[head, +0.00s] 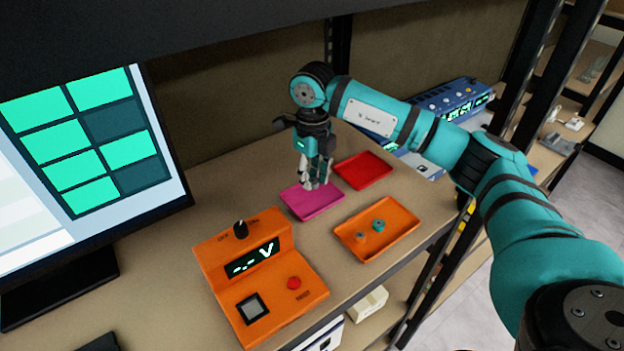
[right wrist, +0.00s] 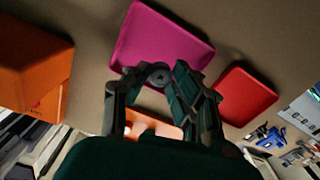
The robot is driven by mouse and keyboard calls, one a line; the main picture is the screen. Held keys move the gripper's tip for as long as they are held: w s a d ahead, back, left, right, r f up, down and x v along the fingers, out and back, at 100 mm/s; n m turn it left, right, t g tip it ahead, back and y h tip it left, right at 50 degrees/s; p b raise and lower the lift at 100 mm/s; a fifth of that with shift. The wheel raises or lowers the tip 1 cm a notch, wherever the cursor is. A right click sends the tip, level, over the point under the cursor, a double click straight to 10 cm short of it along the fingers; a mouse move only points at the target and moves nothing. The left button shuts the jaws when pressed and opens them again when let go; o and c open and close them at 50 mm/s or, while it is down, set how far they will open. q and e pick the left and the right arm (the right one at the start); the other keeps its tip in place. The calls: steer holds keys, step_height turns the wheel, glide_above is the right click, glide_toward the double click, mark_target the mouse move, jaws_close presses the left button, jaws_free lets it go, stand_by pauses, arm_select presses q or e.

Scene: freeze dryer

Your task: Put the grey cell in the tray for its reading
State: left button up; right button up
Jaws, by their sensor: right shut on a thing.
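My right gripper (head: 314,184) points down over the magenta tray (head: 297,203). In the right wrist view, its fingers (right wrist: 155,72) are shut on a small round grey cell (right wrist: 159,77) with a cross mark on its end. The magenta tray (right wrist: 160,38) lies beyond the fingertips there; I cannot tell whether the cell touches it. In the head view the cell is mostly hidden by the fingers. An orange tray (head: 348,239) holds a teal cell (head: 378,226) and an orange-brown cell (head: 361,237). My left gripper is not in view.
An orange voltage meter (head: 240,290) reads "-.- V" and has a dark square pad (head: 252,307), a red button (head: 294,283) and a black knob (head: 240,230). A red tray (head: 362,170) lies empty behind. A monitor (head: 90,140) stands left. Blue instruments (head: 440,105) stand at the back right.

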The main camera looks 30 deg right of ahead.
mark_target(312, 180)
step_height(312, 180, down, 2)
steer(key=shift+f+p, duration=0.25)
steer(key=shift+p, duration=0.7)
steer(key=shift+w+f, duration=0.1)
steer(key=shift+f, duration=0.4)
steer(key=shift+f, duration=0.15)
steer(key=o, duration=0.9)
steer(key=shift+c, duration=0.2)
